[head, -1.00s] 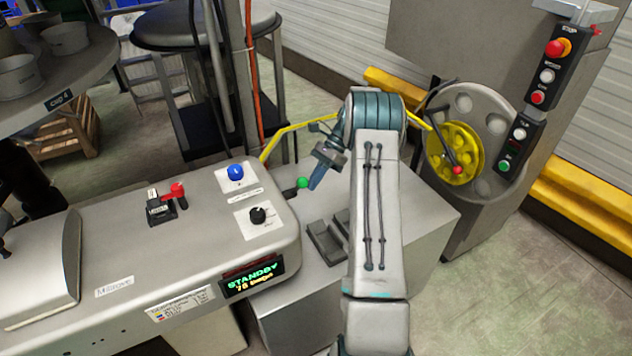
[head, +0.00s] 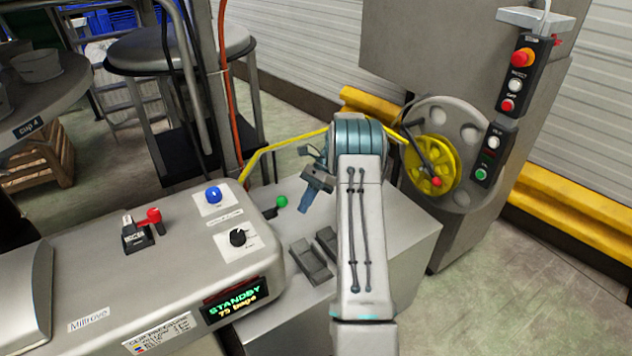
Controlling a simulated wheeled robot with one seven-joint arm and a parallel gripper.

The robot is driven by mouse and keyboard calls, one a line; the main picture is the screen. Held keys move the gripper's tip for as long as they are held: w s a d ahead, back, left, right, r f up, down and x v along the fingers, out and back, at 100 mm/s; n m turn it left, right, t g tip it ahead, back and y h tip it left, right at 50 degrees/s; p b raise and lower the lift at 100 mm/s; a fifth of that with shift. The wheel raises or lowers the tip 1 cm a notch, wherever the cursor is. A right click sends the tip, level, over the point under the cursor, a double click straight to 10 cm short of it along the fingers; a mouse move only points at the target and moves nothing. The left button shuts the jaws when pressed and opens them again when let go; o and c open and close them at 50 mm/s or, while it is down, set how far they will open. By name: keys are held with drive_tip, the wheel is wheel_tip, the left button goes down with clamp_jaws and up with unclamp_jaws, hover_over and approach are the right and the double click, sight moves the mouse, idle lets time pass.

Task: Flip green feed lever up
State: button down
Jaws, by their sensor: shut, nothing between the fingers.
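The green feed lever (head: 281,202) is a green ball on a short dark arm at the right end of the grey machine console (head: 185,262). The arm slopes slightly up to the right from the console. My gripper (head: 304,209) is shut and empty, its blue fingers pointing down just right of the green ball. A small gap shows between them in the head view. I cannot tell how far apart they are in depth.
A blue knob (head: 213,195), a black dial (head: 238,237) and a red-handled lever (head: 153,216) sit on the console. Its display (head: 236,298) reads STANDBY. Two dark pedal-like blocks (head: 311,262) lie below my gripper. A yellow wheel (head: 430,168) stands to the right.

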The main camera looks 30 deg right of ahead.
drive_tip(key=w+d+r+b, duration=0.1)
drive_tip(key=w+d+r, duration=0.3)
drive_tip(key=d+r, duration=0.1)
drive_tip(key=shift+d, duration=0.2)
drive_tip(key=shift+r, duration=0.1)
idle(0.5)
